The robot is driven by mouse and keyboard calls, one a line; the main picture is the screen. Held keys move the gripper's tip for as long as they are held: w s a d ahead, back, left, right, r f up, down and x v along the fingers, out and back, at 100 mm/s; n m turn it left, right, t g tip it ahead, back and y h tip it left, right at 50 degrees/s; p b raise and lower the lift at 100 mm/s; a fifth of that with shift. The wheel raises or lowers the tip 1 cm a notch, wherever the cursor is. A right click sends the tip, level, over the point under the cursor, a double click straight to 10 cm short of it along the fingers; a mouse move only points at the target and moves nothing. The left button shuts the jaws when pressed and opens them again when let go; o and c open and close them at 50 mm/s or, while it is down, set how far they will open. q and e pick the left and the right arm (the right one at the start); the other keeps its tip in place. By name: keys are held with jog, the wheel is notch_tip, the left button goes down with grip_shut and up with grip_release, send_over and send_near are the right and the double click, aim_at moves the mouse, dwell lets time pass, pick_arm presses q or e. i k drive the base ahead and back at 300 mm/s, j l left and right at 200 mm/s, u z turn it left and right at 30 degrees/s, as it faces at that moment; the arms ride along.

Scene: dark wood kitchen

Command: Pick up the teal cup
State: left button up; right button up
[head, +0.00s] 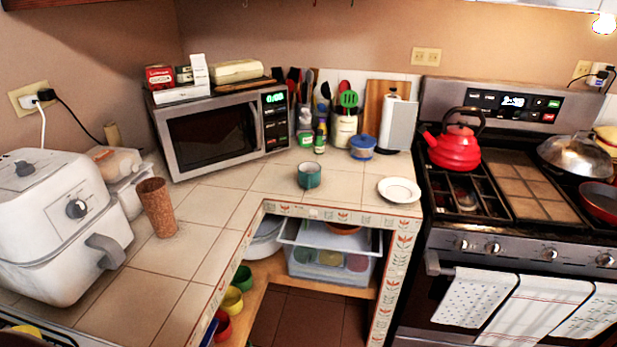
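The teal cup (309,176) stands upright on the tiled counter (262,184), near its inner front edge and in front of the microwave. The counter around it is clear on all sides. Neither of my grippers shows in the head view, so their position relative to the cup cannot be seen.
A white saucer (399,190) lies to the right of the cup. A blue pot (362,147) and small bottles (306,137) stand behind it, and the microwave (222,132) is behind left. A cork-like cylinder (157,207) and an air fryer (58,225) are left. The stove (500,215) is right.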

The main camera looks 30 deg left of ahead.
aim_at(310, 172)
jog(key=i, duration=0.6)
jog(key=i+j, duration=0.2)
jog(key=i+j+u, duration=0.15)
jog(key=i, duration=0.25)
